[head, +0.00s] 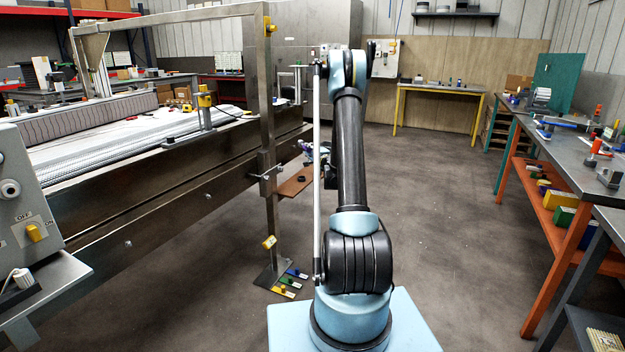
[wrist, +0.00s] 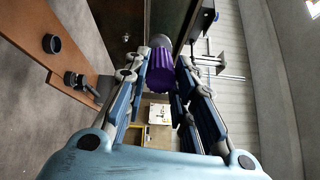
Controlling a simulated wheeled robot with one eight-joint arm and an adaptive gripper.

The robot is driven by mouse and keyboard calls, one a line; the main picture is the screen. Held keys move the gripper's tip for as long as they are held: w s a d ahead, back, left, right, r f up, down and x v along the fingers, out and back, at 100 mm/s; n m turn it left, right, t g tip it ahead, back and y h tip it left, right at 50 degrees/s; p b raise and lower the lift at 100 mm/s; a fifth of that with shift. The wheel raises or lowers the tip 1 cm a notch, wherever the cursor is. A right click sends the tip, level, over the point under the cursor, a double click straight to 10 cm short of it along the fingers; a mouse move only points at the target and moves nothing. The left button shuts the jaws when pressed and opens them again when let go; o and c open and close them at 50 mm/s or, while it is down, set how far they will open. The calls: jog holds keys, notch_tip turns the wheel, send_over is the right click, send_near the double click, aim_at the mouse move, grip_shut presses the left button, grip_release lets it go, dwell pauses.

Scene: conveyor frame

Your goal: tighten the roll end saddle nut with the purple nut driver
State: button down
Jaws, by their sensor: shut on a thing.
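My gripper (wrist: 160,75) is shut on the purple nut driver (wrist: 161,68), with its ribbed handle between the two blue finger pads. A grey, rounded part shows at the driver's far end; its tip is hidden. In the head view my gripper (head: 309,150) is small and partly hidden by my arm, beside the metal conveyor frame (head: 270,110) and above a brown shelf. A bracket with thin crossed rods (wrist: 215,65) is right of the driver in the wrist view, apart from it. I cannot make out the roll end saddle nut for certain.
The brown shelf (head: 293,188) has black ring holders (wrist: 52,44) on it, left of the driver in the wrist view. Colored tags (head: 290,282) lie at the post's foot. An orange-legged bench (head: 565,165) stands right. The floor between is clear.

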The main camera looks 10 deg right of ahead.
notch_tip(320, 180, down, 14)
jog(key=n+g+y, duration=0.7)
jog(key=n+y, duration=0.1)
jog(key=y, duration=0.2)
jog(key=shift+w+d+n, duration=0.2)
jog(key=shift+d+n, duration=0.1)
jog(key=shift+d, duration=0.05)
jog(key=shift+d, duration=0.15)
jog(key=shift+x, duration=2.3)
jog(key=shift+x, duration=1.3)
jog(key=shift+m, duration=0.8)
jog(key=shift+d, duration=0.1)
jog(key=c, duration=2.4)
grip_release()
jog(key=shift+v, duration=2.55)
